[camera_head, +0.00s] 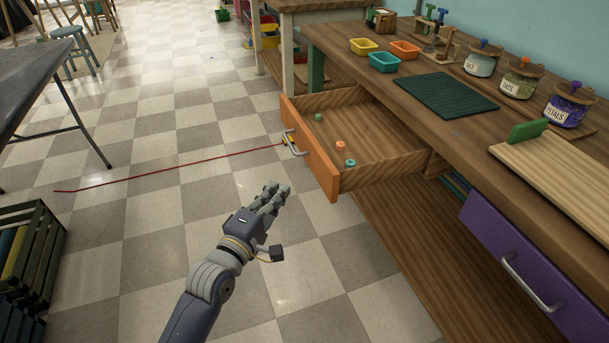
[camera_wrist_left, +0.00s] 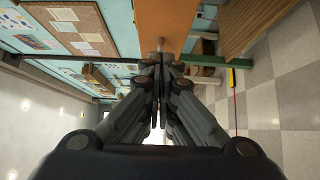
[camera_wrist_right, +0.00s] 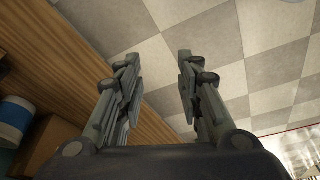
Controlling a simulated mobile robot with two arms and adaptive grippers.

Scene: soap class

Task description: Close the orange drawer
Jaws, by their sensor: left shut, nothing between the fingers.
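The orange drawer (camera_head: 309,150) is pulled out from the wooden bench, its orange front facing left with a metal handle (camera_head: 291,143). Several small green, pink and teal pieces lie inside it. My left gripper (camera_head: 281,193) is in front of and below the drawer front, apart from it, with its fingers together and empty. In the left wrist view an orange panel (camera_wrist_left: 163,20) shows beyond the closed fingers (camera_wrist_left: 159,75). My right gripper (camera_wrist_right: 155,75) shows only in its own wrist view, with its fingers spread apart and nothing between them.
A purple drawer (camera_head: 530,265) is shut at the right. Trays, a green mat (camera_head: 447,94) and labelled jars stand on the bench.

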